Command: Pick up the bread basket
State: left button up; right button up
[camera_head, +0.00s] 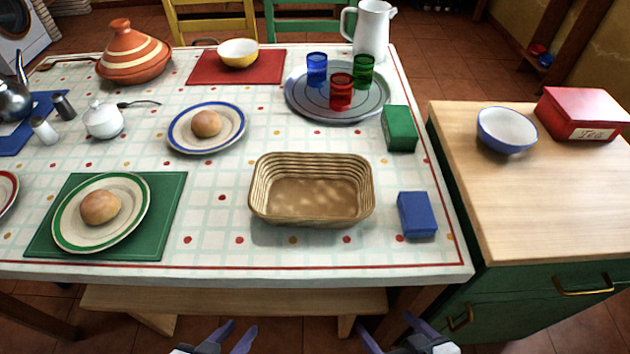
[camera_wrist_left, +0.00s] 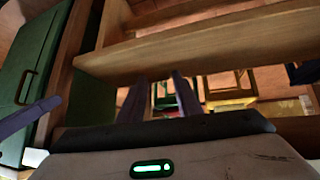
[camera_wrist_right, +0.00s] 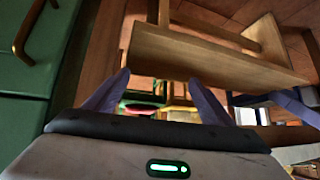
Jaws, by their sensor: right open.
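The bread basket (camera_head: 312,212), a tan woven rectangular basket, stands upright and empty on the checked tablecloth near the table's front edge. My left gripper (camera_head: 236,330) is at the bottom of the head view, in front of the table and lower left of the basket. Its fingers are apart with nothing between them. My right gripper (camera_head: 392,330) is also in front of the table, lower right of the basket, open and empty. The wrist views show the left fingers (camera_wrist_left: 158,95) and right fingers (camera_wrist_right: 160,95) below the tabletop, facing a wooden bench. The basket is not in either wrist view.
A blue box (camera_head: 417,214) and a green box (camera_head: 399,129) stand right of the basket. A tray (camera_head: 300,104) with coloured glasses is behind it. Plates with rolls (camera_head: 206,124) (camera_head: 101,207) are to the left. The bench (camera_head: 230,300) is under the table's front edge.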

aim_at(287, 189)
jog(key=k, duration=0.45)
jog(key=z, duration=2.1)
jog(key=k, duration=1.6)
jog(key=u, duration=1.95)
jog(key=i, duration=0.5)
